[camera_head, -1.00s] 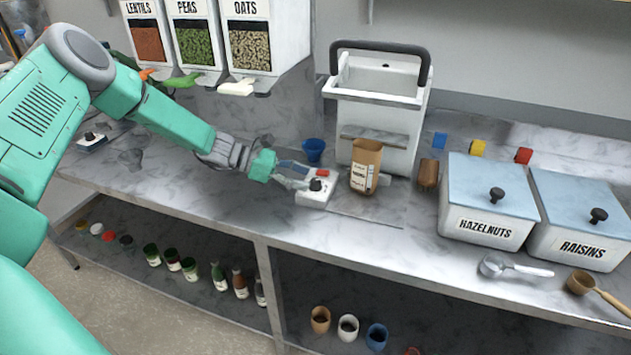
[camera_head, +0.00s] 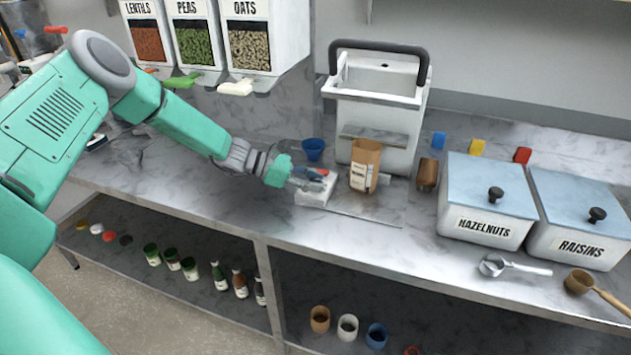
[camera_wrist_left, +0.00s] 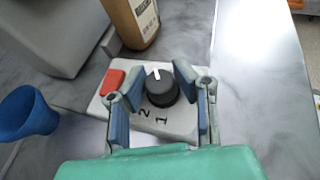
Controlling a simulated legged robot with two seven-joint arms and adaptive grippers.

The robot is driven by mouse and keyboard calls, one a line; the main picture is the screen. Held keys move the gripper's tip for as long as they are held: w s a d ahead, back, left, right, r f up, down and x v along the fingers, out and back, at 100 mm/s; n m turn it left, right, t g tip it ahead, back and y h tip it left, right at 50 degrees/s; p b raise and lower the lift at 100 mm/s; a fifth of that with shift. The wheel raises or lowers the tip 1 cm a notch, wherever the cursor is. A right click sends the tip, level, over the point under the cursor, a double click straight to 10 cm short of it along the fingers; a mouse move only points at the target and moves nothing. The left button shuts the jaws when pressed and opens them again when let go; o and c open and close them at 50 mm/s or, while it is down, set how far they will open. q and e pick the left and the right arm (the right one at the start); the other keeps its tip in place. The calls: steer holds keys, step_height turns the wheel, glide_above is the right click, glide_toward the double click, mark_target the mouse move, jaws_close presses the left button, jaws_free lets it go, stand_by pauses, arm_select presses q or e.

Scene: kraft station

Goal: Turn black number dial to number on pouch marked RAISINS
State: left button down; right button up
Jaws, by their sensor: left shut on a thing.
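The black number dial (camera_wrist_left: 161,88) sits on a white control box (camera_wrist_left: 182,126) with a red button (camera_wrist_left: 112,81). Its white mark points toward the top of the left wrist view; the digits 2 and 1 show on the near side. My left gripper (camera_wrist_left: 158,88) has a finger on each side of the dial and is shut on it. In the head view the left gripper (camera_head: 312,182) covers the dial on the box (camera_head: 314,195). A brown pouch (camera_head: 365,158) stands upright just right of the box; its label is too small to read. My right gripper is not in view.
A white machine with a black handle (camera_head: 380,46) stands behind the pouch. Bins labelled HAZELNUTS (camera_head: 484,228) and RAISINS (camera_head: 582,250) stand at the right. The counter left of the box is mostly clear.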

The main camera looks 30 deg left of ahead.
arm_select(q)
steer(key=shift+a+n+t+y+b, duration=0.1)
steer(key=shift+n+t+y+b, duration=0.9)
steer(key=shift+n+t, duration=0.25)
steer(key=shift+w, duration=0.1)
steer(key=shift+r, duration=0.1)
steer(key=c, duration=1.3)
jaws_free()
steer(key=shift+o, duration=0.2)
steer(key=shift+a, duration=0.2)
steer(key=v, duration=1)
steer(key=shift+w, duration=0.1)
steer(key=shift+v, duration=0.95)
